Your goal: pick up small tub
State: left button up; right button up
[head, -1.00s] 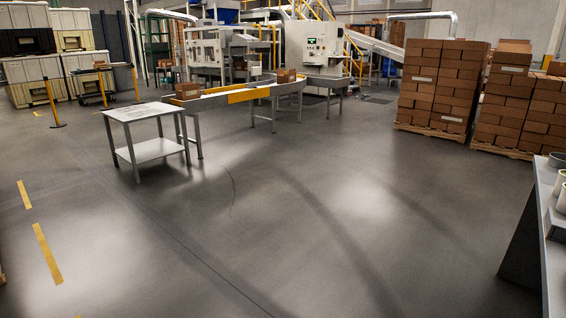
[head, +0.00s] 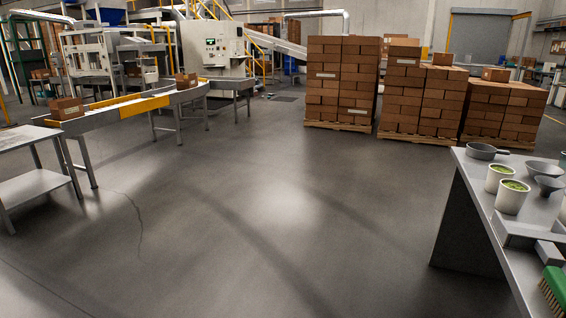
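Two white tubs with green contents stand on a grey table at the right of the head view. The farther tub (head: 499,178) looks a little smaller than the nearer tub (head: 511,197), but distance may account for some of that. Another white item is cut off by the right edge. I cannot tell for certain which is the small tub. Neither of my grippers is in view.
The grey table (head: 468,200) also holds a dark pan (head: 484,151), funnels (head: 545,170) and a green brush (head: 555,290). A conveyor (head: 120,108) and a metal cart (head: 35,187) stand at left. Stacked boxes (head: 340,80) stand behind. The middle floor is clear.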

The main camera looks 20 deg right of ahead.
aim_at(512, 195)
jog(key=i+z, duration=0.35)
jog(key=i, duration=0.15)
jog(key=i+z, duration=0.3)
jog(key=i, duration=0.2)
jog(key=i+j+z, duration=0.15)
jog(key=i+z, duration=0.3)
jog(key=i, duration=0.65)
jog(key=i+u, duration=0.15)
jog(key=i, duration=0.35)
jog(key=i+l+u, duration=0.15)
jog(key=i, duration=0.3)
jog(key=u, duration=6.35)
